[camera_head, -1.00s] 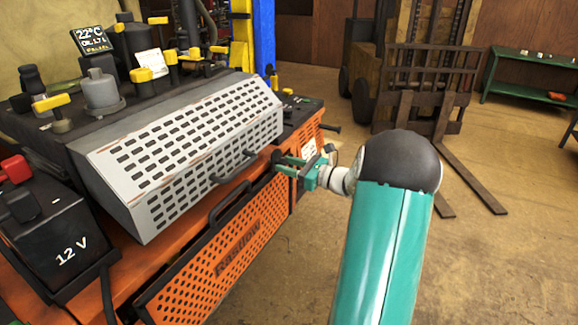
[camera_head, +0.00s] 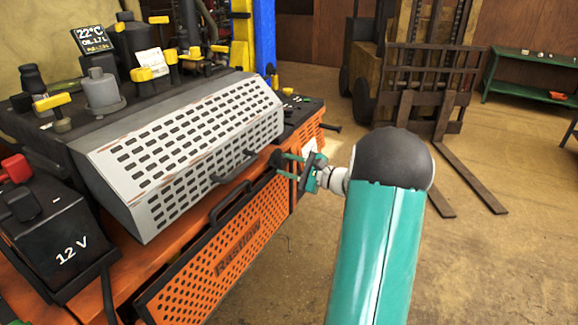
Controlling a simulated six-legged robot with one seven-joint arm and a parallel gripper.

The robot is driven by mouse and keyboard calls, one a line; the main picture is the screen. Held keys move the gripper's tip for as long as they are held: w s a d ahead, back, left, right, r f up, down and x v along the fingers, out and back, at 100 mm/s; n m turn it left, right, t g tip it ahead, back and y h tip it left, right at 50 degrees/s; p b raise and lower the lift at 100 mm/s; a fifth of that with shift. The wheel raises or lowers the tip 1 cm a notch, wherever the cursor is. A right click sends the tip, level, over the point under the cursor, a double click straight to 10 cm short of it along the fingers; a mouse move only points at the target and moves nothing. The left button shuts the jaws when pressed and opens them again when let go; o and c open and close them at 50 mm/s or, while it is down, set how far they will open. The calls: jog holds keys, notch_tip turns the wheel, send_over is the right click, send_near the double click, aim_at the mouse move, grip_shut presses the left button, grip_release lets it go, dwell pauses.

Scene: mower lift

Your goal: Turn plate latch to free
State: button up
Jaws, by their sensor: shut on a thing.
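The plate latch (camera_head: 275,158) is a small dark knob on the orange mower's side, just right of the perforated grey cover (camera_head: 200,145). My gripper (camera_head: 284,164) reaches it from the right with its teal fingers, one above the other. It is shut on the latch. The fingertips and latch are small here, so the latch's exact angle is hard to tell. The orange perforated side plate (camera_head: 228,262), with a black handle (camera_head: 230,201), hangs below the cover.
A black 12 V battery (camera_head: 55,240) stands at the left. Yellow-capped parts and a display (camera_head: 93,40) sit on top of the mower. A forklift (camera_head: 425,80) and a green bench (camera_head: 530,75) stand behind. Floor at the right is clear around my arm.

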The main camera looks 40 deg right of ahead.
jog(key=n, duration=0.4)
jog(key=shift+f+n, duration=0.1)
jog(key=shift+n, duration=2)
jog(key=shift+s, duration=0.1)
jog(key=o, duration=1)
jog(key=v, duration=1.3)
jog(key=shift+s, duration=0.35)
